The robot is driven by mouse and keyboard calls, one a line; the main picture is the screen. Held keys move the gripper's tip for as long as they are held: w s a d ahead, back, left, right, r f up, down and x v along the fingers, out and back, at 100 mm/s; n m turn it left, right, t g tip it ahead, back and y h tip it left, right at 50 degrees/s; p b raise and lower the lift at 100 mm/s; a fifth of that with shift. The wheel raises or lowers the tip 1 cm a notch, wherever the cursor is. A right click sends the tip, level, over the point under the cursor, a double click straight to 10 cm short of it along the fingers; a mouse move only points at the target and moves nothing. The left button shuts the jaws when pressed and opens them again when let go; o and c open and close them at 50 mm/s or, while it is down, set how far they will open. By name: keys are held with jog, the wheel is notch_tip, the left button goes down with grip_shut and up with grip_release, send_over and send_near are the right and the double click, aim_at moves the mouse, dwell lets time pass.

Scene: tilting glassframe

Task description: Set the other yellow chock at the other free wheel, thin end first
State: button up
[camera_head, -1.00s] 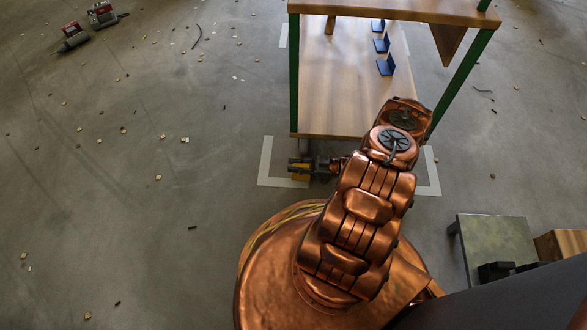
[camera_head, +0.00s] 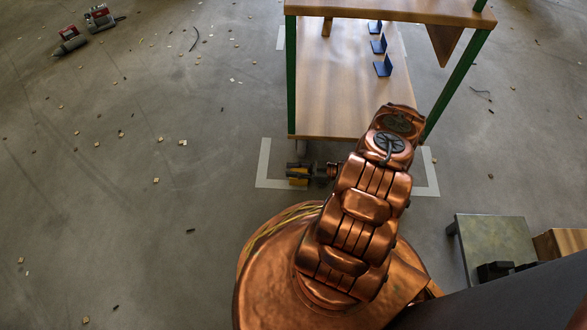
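A tall wheeled frame with a wooden lower deck (camera_head: 345,95) and green posts stands ahead of me. My gripper (camera_head: 298,174) is low, just in front of the deck's near left corner, and points left. A small yellow chock (camera_head: 298,178) shows between its dark fingers, partly covered by them. The gripper appears shut on it, close above the floor or touching it; I cannot tell which. No other yellow chock is visible.
White tape corners (camera_head: 264,165) mark the floor around the frame. Blue brackets (camera_head: 384,66) stand on the deck. A low green-topped table (camera_head: 495,245) and a wooden box (camera_head: 560,243) are at the right. Red-grey tools (camera_head: 70,40) lie far left.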

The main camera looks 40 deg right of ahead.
jog(key=o, duration=0.4)
jog(key=shift+r, duration=0.2)
jog(key=shift+d+r, duration=0.15)
jog(key=shift+r, duration=0.35)
jog(key=shift+p+v, duration=1.35)
jog(key=shift+v, duration=2.3)
